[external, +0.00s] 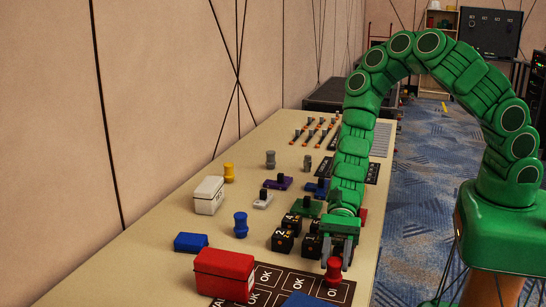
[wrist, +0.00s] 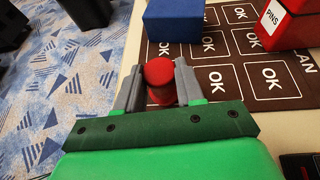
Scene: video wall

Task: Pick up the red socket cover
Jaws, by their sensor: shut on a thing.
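The red socket cover (external: 333,273) is a small round-topped spool shape at the near right edge of the dark mat printed with OK. In the wrist view the red socket cover (wrist: 159,73) sits between the two grey fingers, with a finger on each side. My gripper (external: 337,259) points down and is shut on it; it also shows in the wrist view (wrist: 159,80). The cover looks upright. Its lower end is partly hidden in the wrist view, and I cannot tell whether it touches the mat.
A red box (external: 224,274) marked PINS in the wrist view and a blue block (wrist: 174,20) stand on the OK mat (external: 266,275). Black numbered cubes (external: 283,241) stand close behind my gripper. The table's right edge is near, with blue carpet beyond.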

